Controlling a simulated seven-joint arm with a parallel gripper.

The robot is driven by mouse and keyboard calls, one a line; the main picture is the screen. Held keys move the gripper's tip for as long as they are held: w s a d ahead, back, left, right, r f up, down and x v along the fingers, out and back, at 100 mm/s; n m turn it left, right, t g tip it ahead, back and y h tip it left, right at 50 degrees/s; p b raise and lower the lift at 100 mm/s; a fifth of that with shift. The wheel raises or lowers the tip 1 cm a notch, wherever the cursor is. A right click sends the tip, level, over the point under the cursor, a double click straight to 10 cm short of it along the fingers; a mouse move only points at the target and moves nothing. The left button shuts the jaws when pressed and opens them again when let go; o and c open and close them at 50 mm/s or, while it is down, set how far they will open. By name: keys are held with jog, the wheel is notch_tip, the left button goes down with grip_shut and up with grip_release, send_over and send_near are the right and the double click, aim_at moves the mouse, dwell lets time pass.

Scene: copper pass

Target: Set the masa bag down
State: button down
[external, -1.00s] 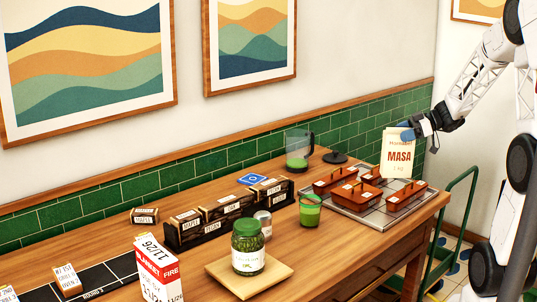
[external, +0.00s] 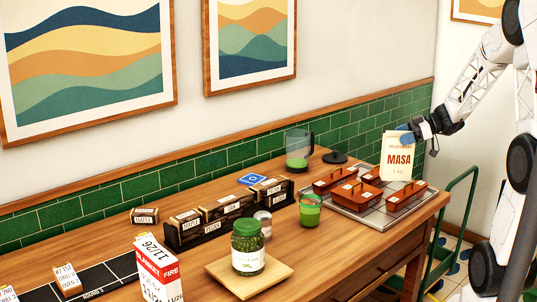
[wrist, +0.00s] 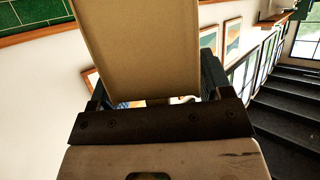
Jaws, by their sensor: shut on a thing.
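The masa bag (external: 397,158) is a cream packet with red MASA lettering. It is upright at the right end of the table, in front of the green tile wall. My gripper (external: 408,135) is shut on its top edge. The bag's lower part is at the back of the tray with the brown pans; I cannot tell whether its bottom touches anything. In the wrist view the bag (wrist: 140,50) is a plain tan panel between the dark fingers, its print out of sight.
A metal tray (external: 357,211) holds several lidded brown pans (external: 405,196). A green cup (external: 310,210), a blender jug (external: 299,150) and a dark round lid (external: 335,157) stand to its left. A jar of green contents (external: 248,248) is on a wooden board. A green cart (external: 455,210) stands beyond the table's right end.

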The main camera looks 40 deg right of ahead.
jog(key=shift+c, duration=0.2)
grip_release()
jog(key=shift+r, duration=0.65)
jog(key=v, duration=1.2)
jog(key=shift+a, duration=0.1)
dwell(0.4)
